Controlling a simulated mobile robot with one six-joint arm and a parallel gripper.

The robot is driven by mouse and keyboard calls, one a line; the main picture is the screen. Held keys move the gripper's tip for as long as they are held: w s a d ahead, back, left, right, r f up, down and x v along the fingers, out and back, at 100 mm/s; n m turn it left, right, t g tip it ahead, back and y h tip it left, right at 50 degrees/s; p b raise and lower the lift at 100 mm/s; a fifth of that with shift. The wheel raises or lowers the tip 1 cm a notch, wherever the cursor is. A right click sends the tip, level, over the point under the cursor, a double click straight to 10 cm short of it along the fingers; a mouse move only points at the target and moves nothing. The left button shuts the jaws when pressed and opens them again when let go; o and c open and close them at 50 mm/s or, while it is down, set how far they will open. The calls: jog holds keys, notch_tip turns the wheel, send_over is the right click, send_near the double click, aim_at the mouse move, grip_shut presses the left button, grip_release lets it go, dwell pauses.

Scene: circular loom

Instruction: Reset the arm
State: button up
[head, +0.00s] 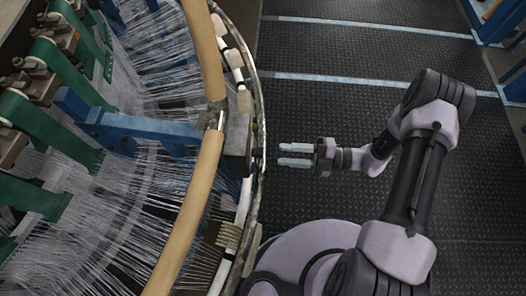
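My gripper (296,154) is in the middle of the head view, at the end of my bent arm. Its two pale fingers point left toward the loom's curved rim. The fingers are apart with a gap between them, and nothing shows in the gap. The fingertips are close to the rim in the picture; whether they touch it I cannot tell, but a narrow dark gap shows between.
The circular loom (208,165) fills the left side, with a tan curved rail, many white threads, green straps (62,72) and a blue beam (125,128). Dark textured floor (330,60) with pale lines lies clear behind the arm. Blue frames (492,22) stand at the right edge.

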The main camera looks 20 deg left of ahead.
dwell(0.4)
jog(key=s+d+r+n+t+h, duration=0.2)
jog(key=d+r+n+t+h, duration=0.1)
jog(key=r+n, duration=0.7)
jog(key=s+d+r+n+t+h, duration=0.3)
jog(key=d+r+n+h, duration=0.3)
jog(key=r+n, duration=0.4)
jog(key=s+d+r+n+t+h, duration=0.2)
jog(key=r+n+h, duration=0.4)
jog(key=r+n, duration=0.5)
jog(key=d+n+t, duration=0.1)
jog(key=d+n, duration=0.1)
jog(key=n, duration=0.1)
jog(key=shift+s+d, duration=0.15)
jog(key=shift+s, duration=0.1)
